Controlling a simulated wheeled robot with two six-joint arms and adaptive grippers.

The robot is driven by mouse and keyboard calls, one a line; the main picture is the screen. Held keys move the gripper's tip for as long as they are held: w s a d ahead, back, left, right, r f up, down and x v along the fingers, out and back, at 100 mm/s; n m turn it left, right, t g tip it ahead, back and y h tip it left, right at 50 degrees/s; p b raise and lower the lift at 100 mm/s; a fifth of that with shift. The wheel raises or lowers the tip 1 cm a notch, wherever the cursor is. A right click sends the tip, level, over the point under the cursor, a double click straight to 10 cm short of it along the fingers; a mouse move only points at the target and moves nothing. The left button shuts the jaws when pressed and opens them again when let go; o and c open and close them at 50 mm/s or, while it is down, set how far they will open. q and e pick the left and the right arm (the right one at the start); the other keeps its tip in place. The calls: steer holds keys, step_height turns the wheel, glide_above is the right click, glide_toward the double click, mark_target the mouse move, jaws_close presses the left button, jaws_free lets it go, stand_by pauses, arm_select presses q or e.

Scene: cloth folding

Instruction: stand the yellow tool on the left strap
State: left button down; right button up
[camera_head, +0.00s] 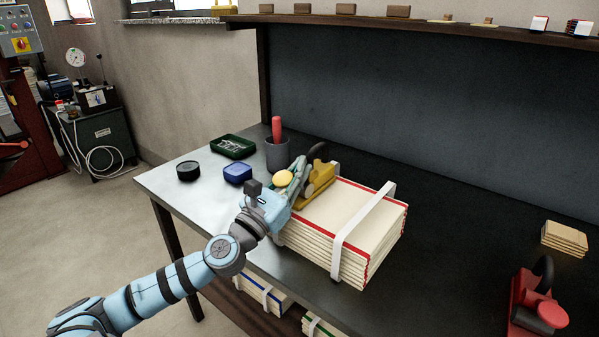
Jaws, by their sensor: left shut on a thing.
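A yellow tool (320,188) with a dark curved handle is upright at the left end of a stack of cream sheets with red edges (335,213). My left gripper (302,186) is shut on the yellow tool from its left side. The left strap (335,169) is white and mostly hidden behind the tool and gripper; only a short piece shows at the stack's far edge. I cannot tell whether the tool's base touches the strap. The right strap (364,226) runs across the stack, clear of the tool. My right gripper is not in view.
A grey cup (277,156) with a red handle, a green tray (233,147), a blue box (238,173) and a black round tin (188,171) stand left. The table between is clear.

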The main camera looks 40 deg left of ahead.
arm_select(q)
steer(key=c, duration=1.7)
jaws_free()
steer(key=shift+s, duration=0.1)
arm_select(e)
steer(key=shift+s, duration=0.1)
arm_select(q)
steer(key=shift+s, duration=0.1)
steer(key=v, duration=0.2)
steer(key=shift+s+f, duration=0.15)
steer(key=shift+s, duration=0.1)
steer(key=p+v, duration=0.3)
steer(key=v, duration=0.6)
steer(key=shift+s+p, duration=0.15)
steer(key=shift+p, duration=0.15)
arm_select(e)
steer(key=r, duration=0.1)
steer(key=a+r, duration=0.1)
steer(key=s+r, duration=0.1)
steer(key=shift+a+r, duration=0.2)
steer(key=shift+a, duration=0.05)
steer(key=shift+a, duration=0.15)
